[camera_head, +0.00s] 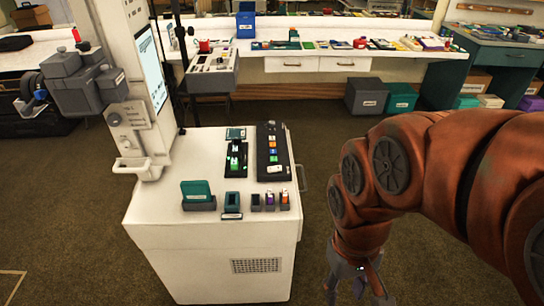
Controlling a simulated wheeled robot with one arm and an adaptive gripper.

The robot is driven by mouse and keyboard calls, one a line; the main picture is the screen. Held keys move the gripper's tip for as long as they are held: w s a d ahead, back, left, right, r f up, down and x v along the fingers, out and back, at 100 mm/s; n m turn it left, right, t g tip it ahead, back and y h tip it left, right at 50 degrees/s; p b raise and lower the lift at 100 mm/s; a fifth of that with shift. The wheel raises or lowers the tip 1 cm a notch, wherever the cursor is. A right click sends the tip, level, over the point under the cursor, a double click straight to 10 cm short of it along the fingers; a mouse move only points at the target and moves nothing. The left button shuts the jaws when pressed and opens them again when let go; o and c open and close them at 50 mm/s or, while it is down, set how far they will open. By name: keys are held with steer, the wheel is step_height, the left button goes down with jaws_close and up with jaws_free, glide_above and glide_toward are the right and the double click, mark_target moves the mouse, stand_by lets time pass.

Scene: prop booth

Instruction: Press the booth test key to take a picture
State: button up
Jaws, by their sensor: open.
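The booth is a white cabinet (160,215) with a tall white column and a lit screen (152,72) at its back left. A black key panel (262,141) with several small coloured keys lies on the right of the cabinet top. A grey console (212,76) with small controls stands behind the cabinet. The labels are too small to read, so I cannot tell which key is the test key. My gripper (360,287) hangs low, right of the cabinet and apart from it, at the bottom edge. Its fingers are spread and I see nothing between them.
A black holder with green pieces (237,153), a teal box (196,190) and several small upright items share the cabinet top. A cluttered white counter (318,63) runs along the back, with a teal bench (484,75) at right. Open carpet lies between cabinet and counter.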

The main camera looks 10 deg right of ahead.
jaws_close()
stand_by(1.4)
